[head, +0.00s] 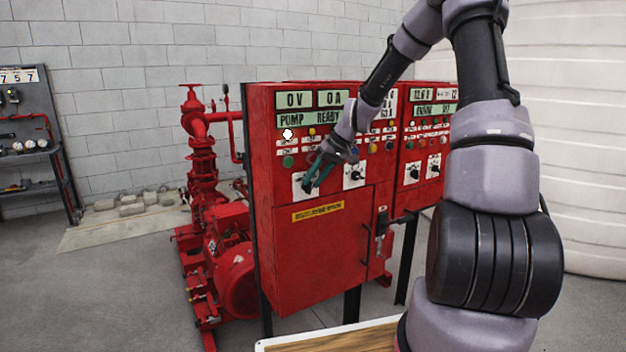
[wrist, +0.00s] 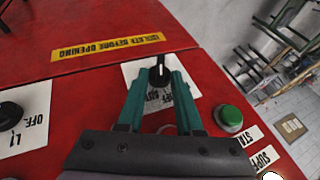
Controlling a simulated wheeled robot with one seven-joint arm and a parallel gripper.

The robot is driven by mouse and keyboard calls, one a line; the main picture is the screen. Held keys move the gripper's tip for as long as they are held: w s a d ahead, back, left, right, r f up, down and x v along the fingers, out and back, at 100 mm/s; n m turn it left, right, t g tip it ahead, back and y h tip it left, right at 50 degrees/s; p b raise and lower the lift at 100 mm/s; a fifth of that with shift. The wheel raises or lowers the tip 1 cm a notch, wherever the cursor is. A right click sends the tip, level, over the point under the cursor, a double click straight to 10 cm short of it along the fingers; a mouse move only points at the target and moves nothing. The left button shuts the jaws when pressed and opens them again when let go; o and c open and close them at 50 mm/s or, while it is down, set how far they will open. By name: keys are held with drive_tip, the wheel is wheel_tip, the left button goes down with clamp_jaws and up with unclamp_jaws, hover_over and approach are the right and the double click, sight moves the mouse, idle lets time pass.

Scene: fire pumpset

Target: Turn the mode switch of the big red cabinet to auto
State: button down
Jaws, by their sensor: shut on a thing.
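The big red cabinet (head: 322,255) stands in the middle of the head view. Two white switch plates sit on its front, below the rows of buttons and lamps. My gripper (head: 314,176) is at the left plate. In the wrist view my gripper (wrist: 160,80) has its green fingers on either side of a black knob (wrist: 159,73), shut on it. The knob's pale mark points up in the wrist picture. The lettering on its white plate (wrist: 133,73) is mostly hidden by the fingers, so I cannot read the position it points to.
A second black knob (head: 355,175), its plate marked OFF and L1 in the wrist view (wrist: 12,115), is just right of my gripper. A green button (wrist: 229,118) is close by. A door handle (head: 382,222) projects lower right. A red pump (head: 230,262) stands left.

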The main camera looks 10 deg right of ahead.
drive_tip(key=shift+w+d+f+m+g+y, duration=0.1)
drive_tip(key=shift+d+f+m+g+y, duration=0.15)
drive_tip(key=shift+y, duration=0.75)
drive_tip(key=shift+d+f+m+g+y, duration=0.15)
drive_tip(key=shift+d+g+y, duration=0.1)
drive_tip(key=shift+y, duration=0.75)
drive_tip(key=c, duration=0.9)
unclamp_jaws()
drive_tip(key=v, duration=1)
drive_tip(key=shift+d+r, duration=0.15)
drive_tip(key=shift+d, duration=0.2)
